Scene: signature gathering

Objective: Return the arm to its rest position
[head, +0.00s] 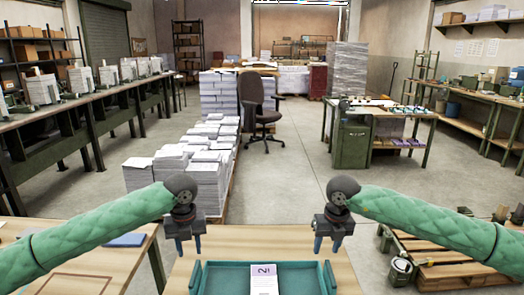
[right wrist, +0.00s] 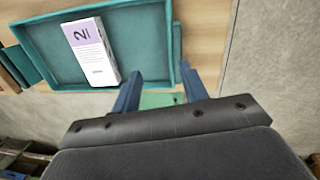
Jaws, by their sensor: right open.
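My left gripper (head: 188,246) and my right gripper (head: 328,244) hang pointing down above the far part of the wooden table, one on each side of the teal tray (head: 205,278). Both look open, with nothing between their fingers. In the right wrist view, my right gripper (right wrist: 160,82) has its fingers spread near one end of the tray (right wrist: 135,20). A white and purple booklet or block marked with a 2 (head: 264,280) lies in the tray. It also shows in the right wrist view (right wrist: 93,55), apart from the fingers.
A wooden side table (head: 85,275) stands at left with a blue item on it. Paper stacks (head: 190,170) stand on a pallet ahead, beside an office chair (head: 258,105). A wooden pallet (head: 440,258) lies at right. Open floor (head: 290,190) lies beyond the table.

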